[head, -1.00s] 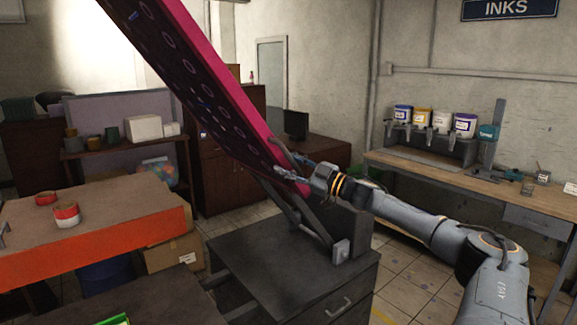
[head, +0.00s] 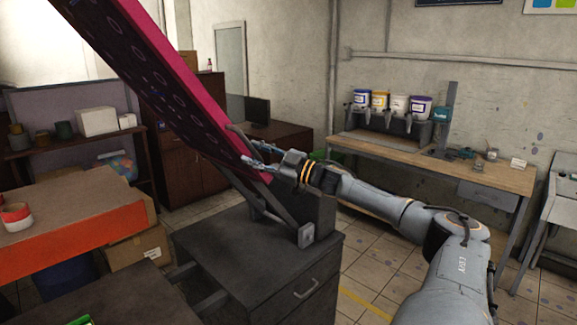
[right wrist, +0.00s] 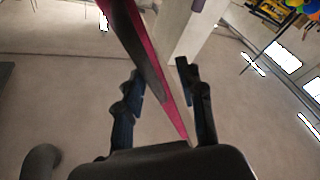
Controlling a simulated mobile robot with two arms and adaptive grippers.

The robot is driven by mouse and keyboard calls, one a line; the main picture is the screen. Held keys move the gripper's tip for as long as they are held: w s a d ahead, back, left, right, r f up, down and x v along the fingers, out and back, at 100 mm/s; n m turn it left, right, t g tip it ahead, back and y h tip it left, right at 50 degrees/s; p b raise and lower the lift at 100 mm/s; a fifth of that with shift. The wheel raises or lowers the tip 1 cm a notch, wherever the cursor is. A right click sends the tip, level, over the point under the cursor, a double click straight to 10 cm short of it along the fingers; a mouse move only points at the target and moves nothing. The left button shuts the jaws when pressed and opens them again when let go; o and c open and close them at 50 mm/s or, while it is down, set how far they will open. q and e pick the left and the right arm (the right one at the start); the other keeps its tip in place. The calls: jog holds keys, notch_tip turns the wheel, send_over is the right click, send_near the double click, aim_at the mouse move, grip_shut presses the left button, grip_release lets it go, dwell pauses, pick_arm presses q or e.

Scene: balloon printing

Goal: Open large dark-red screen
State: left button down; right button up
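The large dark-red screen (head: 140,65) is raised and steeply tilted, rising to the upper left out of the head view. Its edge is bright crimson and its dark face bears rows of round marks. Its low end sits at an arm on the dark grey cabinet (head: 255,262). My right gripper (head: 250,150) is at the screen's lower right edge. In the right wrist view the screen's edge (right wrist: 152,75) runs between the fingers of my right gripper (right wrist: 160,72), which stand apart with a visible gap on the right side. My left gripper is not in view.
A workbench (head: 440,172) with several ink tubs stands along the back right wall. An orange-red fronted table (head: 75,238) with a red-and-white tub is at left. A cardboard box (head: 135,248) lies beside it. Tiled floor (head: 375,270) is open right of the cabinet.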

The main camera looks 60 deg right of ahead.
jog(key=v, duration=0.9)
jog(key=shift+s, duration=0.25)
jog(key=shift+d+f, duration=0.1)
jog(key=shift+d, duration=0.05)
